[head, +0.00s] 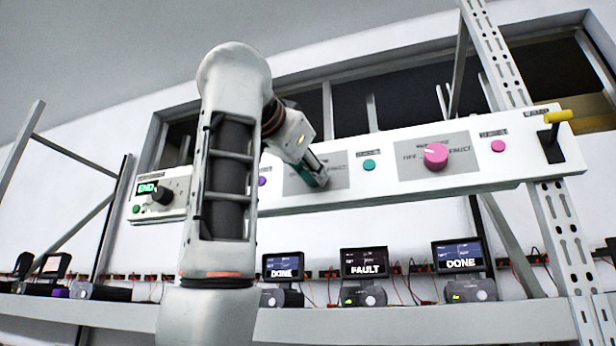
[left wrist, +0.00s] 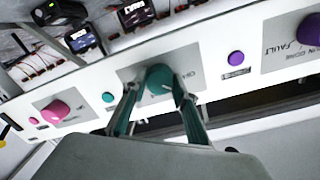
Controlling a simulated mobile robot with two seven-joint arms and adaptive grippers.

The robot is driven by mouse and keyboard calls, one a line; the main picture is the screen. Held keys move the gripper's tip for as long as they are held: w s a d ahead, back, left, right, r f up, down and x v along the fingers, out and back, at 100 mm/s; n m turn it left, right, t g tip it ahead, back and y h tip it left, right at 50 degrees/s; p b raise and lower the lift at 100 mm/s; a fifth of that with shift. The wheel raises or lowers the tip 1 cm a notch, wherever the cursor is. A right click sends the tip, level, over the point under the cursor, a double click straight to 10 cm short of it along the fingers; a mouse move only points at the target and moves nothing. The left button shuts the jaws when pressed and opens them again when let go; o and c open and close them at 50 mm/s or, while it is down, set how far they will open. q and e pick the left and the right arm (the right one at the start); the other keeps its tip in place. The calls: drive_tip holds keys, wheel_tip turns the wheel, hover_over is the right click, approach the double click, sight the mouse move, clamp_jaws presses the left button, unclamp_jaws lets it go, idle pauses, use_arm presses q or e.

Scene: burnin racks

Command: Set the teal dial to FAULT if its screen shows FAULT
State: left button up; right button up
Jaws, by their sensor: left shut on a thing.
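The teal dial (left wrist: 159,79) is on a grey plate on the white panel. My left gripper (left wrist: 156,92) has its two fingers on either side of the dial and is shut on it. In the head view, my left gripper (head: 316,178) reaches the panel and largely hides the dial, so I cannot read its pointer. Below the panel, a middle screen (head: 364,262) reads FAULT. The screens to its left (head: 283,267) and right (head: 460,255) read DONE. I cannot tell from the picture which screen belongs to the dial. My right gripper is not in view.
A pink dial (head: 436,156) and a yellow-handled lever (head: 556,118) are to the right on the panel (head: 540,173). A teal button (head: 369,165) is beside the gripper. A black knob (head: 162,194) is at the left. A shelf with several devices runs below.

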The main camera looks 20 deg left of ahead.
use_arm(q)
drive_tip(key=shift+r+m+b, duration=0.1)
drive_tip(key=shift+m+b, duration=1.1)
drive_tip(key=shift+m, duration=3.3)
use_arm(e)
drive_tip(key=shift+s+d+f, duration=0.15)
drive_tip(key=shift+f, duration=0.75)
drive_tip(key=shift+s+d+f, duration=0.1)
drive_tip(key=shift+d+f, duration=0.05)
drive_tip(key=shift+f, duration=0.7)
use_arm(q)
drive_tip(key=o, duration=1.1)
drive_tip(key=shift+w, duration=0.1)
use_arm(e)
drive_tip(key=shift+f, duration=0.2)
